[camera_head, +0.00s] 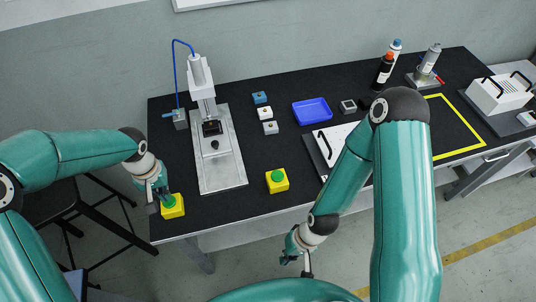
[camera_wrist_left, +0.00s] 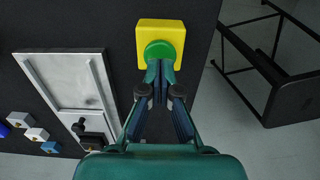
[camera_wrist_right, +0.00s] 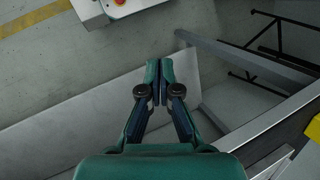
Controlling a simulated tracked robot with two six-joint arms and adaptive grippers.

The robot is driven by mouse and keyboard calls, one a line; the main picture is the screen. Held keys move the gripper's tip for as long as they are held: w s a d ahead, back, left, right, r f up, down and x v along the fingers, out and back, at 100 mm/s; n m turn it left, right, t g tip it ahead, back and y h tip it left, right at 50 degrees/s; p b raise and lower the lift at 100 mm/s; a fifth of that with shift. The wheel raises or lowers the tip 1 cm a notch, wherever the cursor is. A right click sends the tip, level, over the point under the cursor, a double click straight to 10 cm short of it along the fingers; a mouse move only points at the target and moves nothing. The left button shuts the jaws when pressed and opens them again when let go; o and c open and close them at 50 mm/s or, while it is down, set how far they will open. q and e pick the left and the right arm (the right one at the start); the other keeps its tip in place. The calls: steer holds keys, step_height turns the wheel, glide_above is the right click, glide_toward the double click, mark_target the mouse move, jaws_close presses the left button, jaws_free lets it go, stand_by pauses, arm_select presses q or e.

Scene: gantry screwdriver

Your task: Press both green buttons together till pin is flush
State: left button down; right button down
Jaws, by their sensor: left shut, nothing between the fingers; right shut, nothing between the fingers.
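The left yellow box (camera_head: 173,207) with its green button (camera_head: 168,201) stands at the table's front left. My left gripper (camera_head: 160,196) is shut with its fingertips at that button. In the left wrist view the tips (camera_wrist_left: 160,66) overlap the green button (camera_wrist_left: 160,50); whether it is pressed down I cannot tell. The right yellow box (camera_head: 277,182) with its green button (camera_head: 277,176) stands near the front edge, untouched. My right gripper (camera_head: 288,256) is shut and empty, below and in front of the table edge. The press (camera_head: 201,80) stands on a metal plate (camera_head: 220,172); the pin is too small to make out.
Small blue, white and grey blocks (camera_head: 264,112) and a blue tray (camera_head: 312,111) lie behind the right box. A white panel (camera_head: 333,141) lies right of it, partly behind my right arm. Bottles (camera_head: 384,70) stand at the back right. A stool (camera_wrist_left: 285,85) stands left of the table.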

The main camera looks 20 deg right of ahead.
mark_target(277, 175)
steer(key=w+d+r+h, duration=0.1)
steer(key=w+d+r, duration=0.1)
steer(key=w, duration=0.3)
steer(key=w+d+r+n+g+h, duration=0.1)
steer(key=w+d+r, duration=0.1)
steer(key=w+r, duration=0.2)
steer(key=w+d+r+h, duration=0.1)
steer(key=w+d+r, duration=0.1)
steer(key=w+r, duration=0.3)
steer(key=shift+w+d+g+h, duration=0.15)
steer(key=shift+w+g+h, duration=0.2)
steer(key=shift+g+h, duration=0.05)
steer(key=shift+n+t+h, duration=0.3)
steer(key=shift+n+t, duration=0.2)
steer(key=shift+t, duration=0.3)
steer(key=w+r, duration=0.5)
steer(key=shift+r, duration=0.25)
steer(key=w+a+r, duration=0.1)
steer(key=a+r+t, duration=0.1)
steer(key=shift+w+r, duration=0.4)
steer(key=shift+a+r, duration=0.15)
steer(key=shift+a, duration=0.1)
steer(key=shift+a+f+n, duration=0.15)
steer(key=shift+f+n, duration=0.15)
steer(key=shift+f, duration=2.45)
